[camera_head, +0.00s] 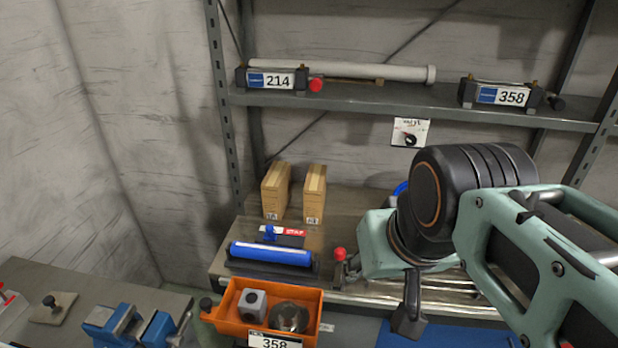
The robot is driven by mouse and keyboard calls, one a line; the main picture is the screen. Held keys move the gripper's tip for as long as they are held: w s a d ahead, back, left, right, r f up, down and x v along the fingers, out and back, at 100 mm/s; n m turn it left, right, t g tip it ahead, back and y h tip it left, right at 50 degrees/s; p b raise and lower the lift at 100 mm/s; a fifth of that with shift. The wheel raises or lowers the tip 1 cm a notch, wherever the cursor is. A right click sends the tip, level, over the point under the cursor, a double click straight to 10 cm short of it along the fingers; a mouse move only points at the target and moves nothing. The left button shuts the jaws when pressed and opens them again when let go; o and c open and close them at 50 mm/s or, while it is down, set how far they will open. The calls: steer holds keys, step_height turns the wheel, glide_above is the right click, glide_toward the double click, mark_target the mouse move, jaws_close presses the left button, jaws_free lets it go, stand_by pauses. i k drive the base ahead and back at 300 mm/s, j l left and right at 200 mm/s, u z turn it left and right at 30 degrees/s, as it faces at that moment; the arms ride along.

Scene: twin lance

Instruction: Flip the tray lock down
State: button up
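An orange tray (315,306) labelled 358 sits at the lower middle, with a grey block (251,304) and a dark round part (289,317) in it. A lever with a red knob (340,255) stands upright behind the tray's right side. I cannot tell for sure which of these is the tray lock. My arm comes in from the right. The dark end of my gripper (408,318) points down, right of the tray and apart from it. Its fingers are mostly hidden or too small to read.
A blue roller (270,253) and two cardboard boxes (314,194) stand behind the tray. A blue vise (128,324) is on the left bench. The upper shelf (390,97) holds a white tube and units marked 214 and 358. A blue mat (450,335) lies below my arm.

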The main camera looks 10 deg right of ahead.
mark_target(340, 252)
steer(key=i+j+z, duration=0.1)
steer(key=z, duration=0.25)
steer(key=i+j+z, duration=0.1)
steer(key=z, duration=0.25)
steer(key=i+j+z, duration=0.1)
steer(key=j+z, duration=0.25)
steer(key=l+u, duration=0.15)
steer(key=l, duration=0.6)
steer(key=j+z, duration=0.15)
steer(key=j, duration=0.55)
